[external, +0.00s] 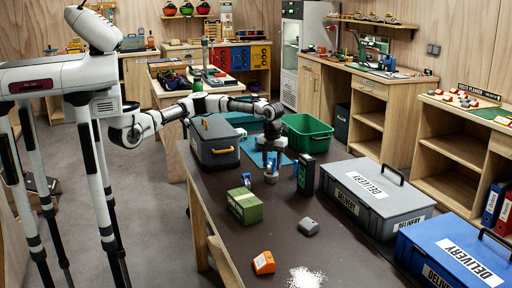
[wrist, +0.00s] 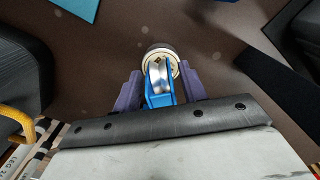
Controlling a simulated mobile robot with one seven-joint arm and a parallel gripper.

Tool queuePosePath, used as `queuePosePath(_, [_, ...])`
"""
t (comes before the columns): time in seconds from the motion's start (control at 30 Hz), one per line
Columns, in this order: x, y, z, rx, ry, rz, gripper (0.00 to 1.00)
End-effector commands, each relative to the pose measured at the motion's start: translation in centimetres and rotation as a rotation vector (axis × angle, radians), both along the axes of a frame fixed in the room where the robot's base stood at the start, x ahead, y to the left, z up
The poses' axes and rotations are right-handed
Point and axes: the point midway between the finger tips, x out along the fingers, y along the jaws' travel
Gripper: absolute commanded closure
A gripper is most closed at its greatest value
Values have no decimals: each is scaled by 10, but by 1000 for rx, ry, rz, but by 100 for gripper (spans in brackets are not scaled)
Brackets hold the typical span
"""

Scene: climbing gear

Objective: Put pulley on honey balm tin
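The blue pulley (wrist: 153,96) with a silver wheel sits between the purple fingers of my gripper (wrist: 159,88) in the wrist view. The fingers press close on both its sides, so my gripper looks shut on it. A small round tin with a pale, patterned top (wrist: 174,59) shows just past the pulley, partly hidden by it; it looks like the honey balm tin, its label unreadable. In the external view my gripper (external: 271,168) points down low over the dark table, with blue and white parts at its tips. I cannot tell whether pulley and tin touch.
A grey toolbox (external: 213,143) stands left of my gripper, a green bin (external: 308,134) behind it. A green box (external: 244,206), an orange item (external: 263,263) and delivery boxes (external: 374,190) lie nearer.

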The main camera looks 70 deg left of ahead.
Motion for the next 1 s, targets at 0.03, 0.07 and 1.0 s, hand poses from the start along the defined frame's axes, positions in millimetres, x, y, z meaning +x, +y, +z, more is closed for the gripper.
queuePosePath(0.03, [0,0,0,0,0,0,51])
queuePosePath(0.07, [0,0,0,0,0,0,50])
queuePosePath(1.0, [1,0,111,-1,-1,-1,50])
